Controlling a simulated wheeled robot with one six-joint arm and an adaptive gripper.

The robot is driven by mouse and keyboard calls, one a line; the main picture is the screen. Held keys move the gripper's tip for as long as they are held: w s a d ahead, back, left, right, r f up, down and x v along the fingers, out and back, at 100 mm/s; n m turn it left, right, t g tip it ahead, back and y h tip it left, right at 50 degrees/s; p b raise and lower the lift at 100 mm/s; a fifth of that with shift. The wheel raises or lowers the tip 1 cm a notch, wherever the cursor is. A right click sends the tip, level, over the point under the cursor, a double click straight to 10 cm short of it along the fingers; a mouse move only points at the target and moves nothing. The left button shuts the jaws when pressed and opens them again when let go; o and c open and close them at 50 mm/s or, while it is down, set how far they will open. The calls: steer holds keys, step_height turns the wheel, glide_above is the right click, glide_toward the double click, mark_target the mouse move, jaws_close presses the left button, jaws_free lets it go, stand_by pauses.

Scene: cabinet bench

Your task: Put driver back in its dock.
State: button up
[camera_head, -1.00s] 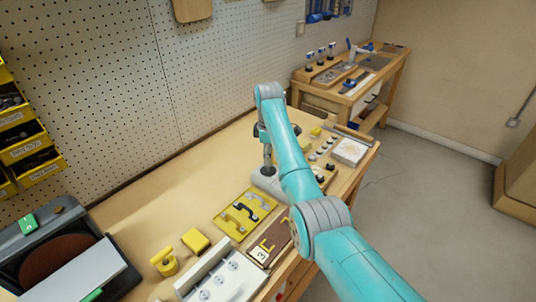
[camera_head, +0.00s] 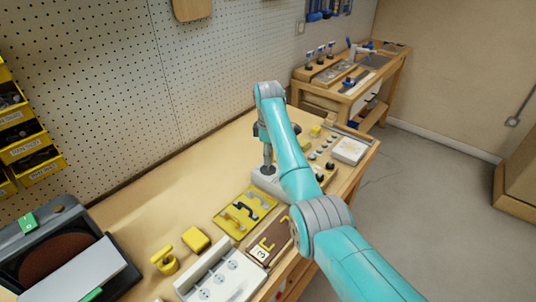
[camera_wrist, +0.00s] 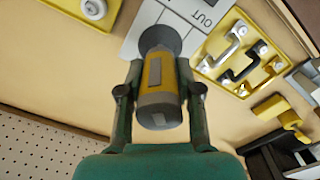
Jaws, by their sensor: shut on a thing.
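The driver (camera_wrist: 160,80) has a yellow and grey body with a dark, flared round end. My gripper (camera_wrist: 160,92) is shut on it, one finger on each side of the body. In the head view the driver (camera_head: 268,156) hangs upright below my gripper, its lower end at a pale grey block (camera_head: 264,182) on the bench, which seems to be the dock. In the wrist view this block (camera_wrist: 143,25) is white and marked "OUT". The driver's dark end covers part of it, so I cannot tell whether it is seated or just above.
A yellow tray (camera_head: 229,222) with several handles lies beside the block. A yellow block (camera_head: 196,241) and a white rack (camera_head: 222,277) are nearer. A white square box (camera_head: 350,150) and small round items stand right of my arm. The bench behind (camera_head: 190,180) is clear.

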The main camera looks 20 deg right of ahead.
steer(key=shift+f, duration=2.2)
stand_by(2.3)
steer(key=o, duration=1.4)
steer(key=shift+r, duration=3.5)
